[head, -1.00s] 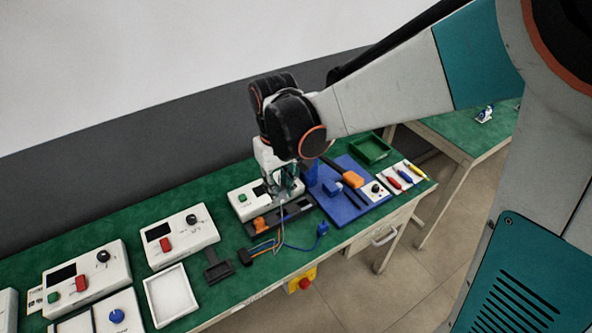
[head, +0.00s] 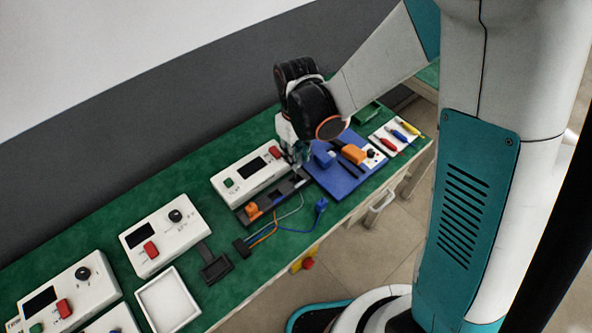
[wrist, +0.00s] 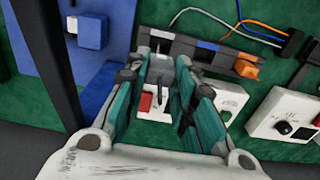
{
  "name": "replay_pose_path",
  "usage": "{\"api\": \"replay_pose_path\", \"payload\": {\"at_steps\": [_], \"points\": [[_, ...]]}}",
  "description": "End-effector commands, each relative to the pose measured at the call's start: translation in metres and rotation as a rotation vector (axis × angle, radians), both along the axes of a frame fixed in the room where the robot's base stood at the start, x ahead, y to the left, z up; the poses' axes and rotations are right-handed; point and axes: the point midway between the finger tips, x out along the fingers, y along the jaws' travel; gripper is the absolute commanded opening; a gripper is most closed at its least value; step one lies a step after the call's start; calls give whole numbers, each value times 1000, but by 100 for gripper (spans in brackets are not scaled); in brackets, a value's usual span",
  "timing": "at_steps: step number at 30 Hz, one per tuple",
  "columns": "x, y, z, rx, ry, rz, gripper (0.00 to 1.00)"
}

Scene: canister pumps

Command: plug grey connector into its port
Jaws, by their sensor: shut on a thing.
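My gripper (wrist: 158,72) is shut on the grey connector (wrist: 160,68), a small block between the fingertips in the wrist view. In the head view my gripper (head: 299,160) is at the right end of the dark port rail (head: 268,205), in front of a white pump unit (head: 240,178). The rail (wrist: 190,47) carries a light mark, a blue mark (wrist: 208,45) and a seated orange connector (wrist: 245,67). The grey wire (wrist: 225,20) runs from a black block (wrist: 290,45) toward the rail. The grey port's opening and any contact with the connector cannot be made out.
A loose blue connector (head: 321,204) lies near the table's front edge. A blue board (head: 345,182) with blue and orange blocks is right of the rail. Further pump units (head: 160,235) and a white tray (head: 167,300) stand left. Green table between the wires and tray is partly clear.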

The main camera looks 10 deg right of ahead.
Motion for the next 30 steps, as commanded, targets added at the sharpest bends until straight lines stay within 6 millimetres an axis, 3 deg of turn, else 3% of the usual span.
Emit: {"api": "replay_pose_path", "payload": {"at_steps": [1, 4, 13, 20, 30], "points": [[1, 0, -15, 0, 0, 0, 12], [0, 0, -31, 0, 0, 0, 12], [0, 0, -51, 0, 0, 0, 12], [0, 0, -83, 0, 0, -1, 12], [0, 0, -86, 0, 0, -1, 12]]}}
